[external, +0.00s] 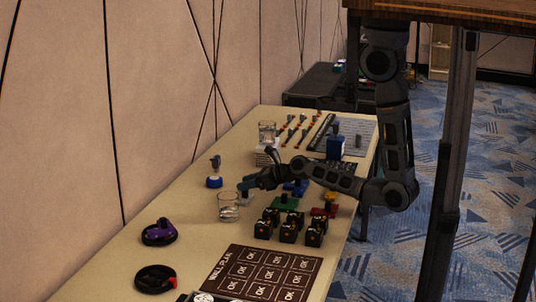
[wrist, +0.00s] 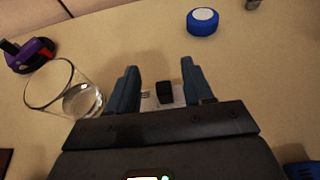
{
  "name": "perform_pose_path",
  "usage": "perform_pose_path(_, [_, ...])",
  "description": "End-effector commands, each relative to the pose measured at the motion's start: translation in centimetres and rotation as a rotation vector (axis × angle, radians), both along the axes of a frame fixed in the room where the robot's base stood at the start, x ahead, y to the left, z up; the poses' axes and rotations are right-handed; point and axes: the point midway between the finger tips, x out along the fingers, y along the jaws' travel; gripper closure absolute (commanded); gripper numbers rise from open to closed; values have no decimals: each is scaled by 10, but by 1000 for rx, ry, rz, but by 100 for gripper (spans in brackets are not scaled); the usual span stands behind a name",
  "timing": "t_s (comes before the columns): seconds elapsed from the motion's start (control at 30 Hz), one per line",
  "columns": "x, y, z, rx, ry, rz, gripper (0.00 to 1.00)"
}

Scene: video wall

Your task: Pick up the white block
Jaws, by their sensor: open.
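The white block (wrist: 150,101), with a black knob on top, sits on the table between the two fingers in the wrist view. Part of it is hidden by my gripper's body. In the external view a small pale part of the white block (external: 246,198) shows below the fingertips. My gripper (wrist: 159,72) is open, with one blue-grey finger on each side of the block's knob. In the external view my gripper (external: 244,187) is low over the table. I cannot tell whether the fingers touch the block.
A clear glass (external: 229,208) stands close to my gripper, left of it in the wrist view (wrist: 85,103). A blue round item (external: 214,182) lies beyond. Blue, green (external: 286,203) and red (external: 325,211) blocks and several black cubes (external: 289,233) are nearby.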

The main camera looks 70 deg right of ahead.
Motion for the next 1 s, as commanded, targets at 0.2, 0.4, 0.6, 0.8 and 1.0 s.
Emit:
perform_pose_path(0.2, [4,1,-34,0,1,2,49])
perform_pose_path(0.4, [25,0,-40,-1,0,0,49])
perform_pose_path(0.6, [27,0,-43,-1,5,0,49])
perform_pose_path(0.8, [26,0,-45,-1,9,1,60])
perform_pose_path(1.0, [25,0,-46,-1,13,1,80])
